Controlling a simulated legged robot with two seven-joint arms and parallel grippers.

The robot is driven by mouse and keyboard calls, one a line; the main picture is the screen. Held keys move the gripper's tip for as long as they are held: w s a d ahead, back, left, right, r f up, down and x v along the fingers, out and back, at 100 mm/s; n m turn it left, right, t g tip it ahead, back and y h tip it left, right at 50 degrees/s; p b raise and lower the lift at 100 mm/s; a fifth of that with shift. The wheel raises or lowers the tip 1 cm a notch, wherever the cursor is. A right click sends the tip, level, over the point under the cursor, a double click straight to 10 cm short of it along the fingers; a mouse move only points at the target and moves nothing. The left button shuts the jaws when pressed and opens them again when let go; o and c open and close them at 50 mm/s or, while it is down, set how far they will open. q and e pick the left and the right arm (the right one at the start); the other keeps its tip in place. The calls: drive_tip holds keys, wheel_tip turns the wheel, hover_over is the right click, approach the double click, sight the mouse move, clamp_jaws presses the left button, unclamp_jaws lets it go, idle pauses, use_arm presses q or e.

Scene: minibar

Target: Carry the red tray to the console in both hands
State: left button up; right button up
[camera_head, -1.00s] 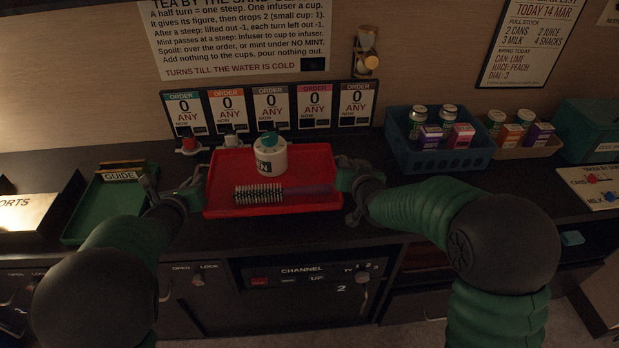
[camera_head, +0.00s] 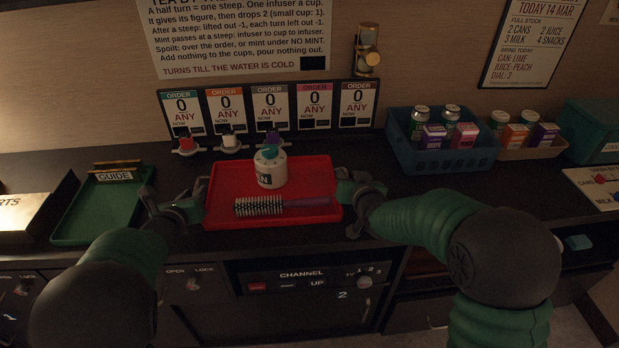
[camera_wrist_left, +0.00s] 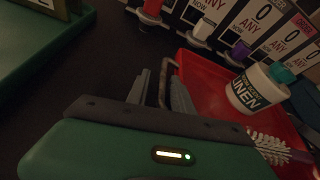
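The red tray (camera_head: 222,178) is level on or just above the dark counter; I cannot tell if it touches. On it a white tub labelled LINEN (camera_head: 270,174) with a teal top stands upright, and a brush (camera_head: 260,206) with a purple handle lies in front. My left gripper (camera_head: 180,209) is at the tray's left end. In the left wrist view its fingers (camera_wrist_left: 160,92) are apart, with a thin metal handle (camera_wrist_left: 163,72) between or just beyond them. My right gripper (camera_head: 350,196) is at the tray's right end; its fingers are too dark to read.
A green tray (camera_head: 100,212) is to the left. A blue crate (camera_head: 440,156) with cans and boxes stands to the right. Several coloured knobs are behind the tray, below the order cards (camera_head: 270,106). The console front with CHANNEL controls (camera_head: 305,280) lies below the counter edge.

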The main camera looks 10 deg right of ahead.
use_arm(q)
drive_tip(key=shift+d+r, duration=0.1)
drive_tip(key=shift+d, duration=0.1)
use_arm(e)
drive_tip(key=shift+a, duration=0.15)
